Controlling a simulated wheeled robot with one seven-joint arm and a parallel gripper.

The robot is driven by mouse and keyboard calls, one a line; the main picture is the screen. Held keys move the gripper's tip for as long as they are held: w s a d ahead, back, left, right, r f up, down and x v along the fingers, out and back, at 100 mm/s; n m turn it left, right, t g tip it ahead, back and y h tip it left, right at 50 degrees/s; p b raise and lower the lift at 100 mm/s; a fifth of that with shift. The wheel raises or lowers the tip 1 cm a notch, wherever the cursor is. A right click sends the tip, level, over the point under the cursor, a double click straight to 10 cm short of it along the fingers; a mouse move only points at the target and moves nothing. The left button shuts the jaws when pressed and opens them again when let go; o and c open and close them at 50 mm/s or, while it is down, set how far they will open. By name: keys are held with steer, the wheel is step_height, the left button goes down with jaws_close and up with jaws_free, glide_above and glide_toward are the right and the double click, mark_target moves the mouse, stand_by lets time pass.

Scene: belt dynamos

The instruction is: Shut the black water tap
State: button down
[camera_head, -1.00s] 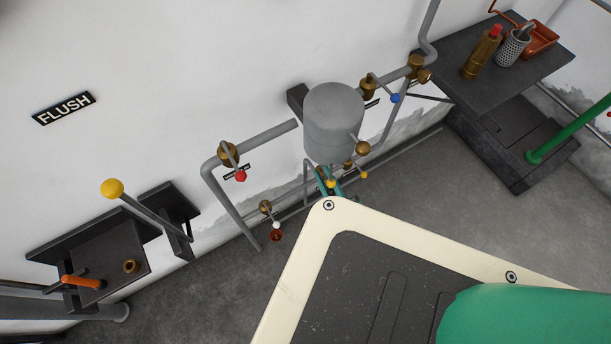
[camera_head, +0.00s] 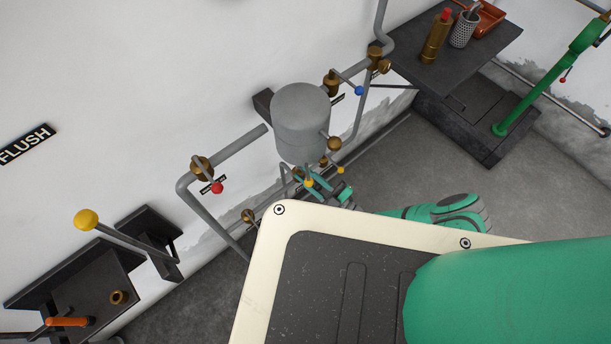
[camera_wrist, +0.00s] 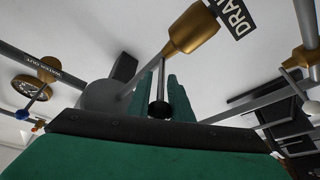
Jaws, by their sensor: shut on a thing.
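In the wrist view the black water tap shows as a thin metal lever with a black knob (camera_wrist: 160,109), below a brass valve body (camera_wrist: 192,30) beside a sign reading "DRA...". My gripper (camera_wrist: 162,97) has its green fingers on both sides of the knob and is shut on it. In the head view my gripper (camera_head: 312,182) is low on the wall, just under the grey tank (camera_head: 301,122). The black knob cannot be made out there.
A yellow-balled lever (camera_head: 87,219) stands at the left. A dark bench (camera_head: 465,60) is at the upper right.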

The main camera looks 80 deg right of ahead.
steer(key=shift+s+d, duration=0.1)
steer(key=c, duration=1.8)
jaws_free()
steer(key=v, duration=1.1)
